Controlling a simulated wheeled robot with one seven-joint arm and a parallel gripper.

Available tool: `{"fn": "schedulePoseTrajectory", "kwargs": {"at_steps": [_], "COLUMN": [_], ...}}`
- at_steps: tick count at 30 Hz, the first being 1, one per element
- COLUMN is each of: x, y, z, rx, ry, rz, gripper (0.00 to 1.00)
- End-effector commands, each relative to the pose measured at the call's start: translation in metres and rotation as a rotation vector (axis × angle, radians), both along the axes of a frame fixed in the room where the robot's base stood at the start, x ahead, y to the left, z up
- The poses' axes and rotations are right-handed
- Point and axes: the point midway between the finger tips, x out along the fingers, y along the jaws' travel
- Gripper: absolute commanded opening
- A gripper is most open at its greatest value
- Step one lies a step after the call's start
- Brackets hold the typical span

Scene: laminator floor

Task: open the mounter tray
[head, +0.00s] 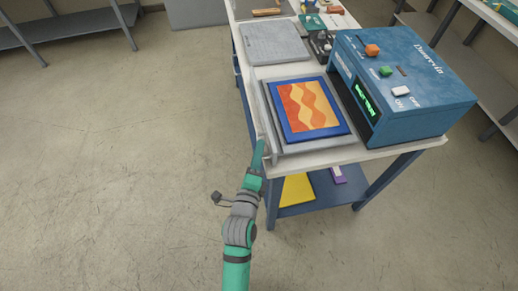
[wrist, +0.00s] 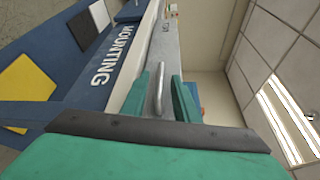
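The mounter tray (head: 340,144) is a flat grey tray on the bench, to the left of the blue machine. A blue-bordered print (head: 312,108) with an orange and yellow wave pattern lies on it. My gripper (head: 259,156) is at the tray's near left corner, by its front side. In the wrist view, a grey bar handle (wrist: 159,88) on the grey front lies between the two teal fingers of my gripper (wrist: 160,98). The fingers are apart, with gaps visible beside the handle.
The blue machine (head: 405,85) with knobs and a green display stands right of the tray. A grey plate (head: 276,43) lies farther back. A yellow sheet (head: 296,190) and a purple item (head: 338,175) are on the lower shelf. Floor to the left is clear.

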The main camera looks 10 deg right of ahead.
Motion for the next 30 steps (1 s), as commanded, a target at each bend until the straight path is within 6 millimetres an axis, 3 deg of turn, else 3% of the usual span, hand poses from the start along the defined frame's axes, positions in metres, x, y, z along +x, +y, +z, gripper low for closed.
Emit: {"fn": "schedulePoseTrajectory", "kwargs": {"at_steps": [18, 30], "x": [-0.079, -0.09], "y": [0.025, 0.029], "z": [0.006, 0.008], "rx": [0.002, -0.001], "ry": [0.002, 0.0], "rz": [-0.001, -0.001], "gripper": [0.28, 0.28]}}
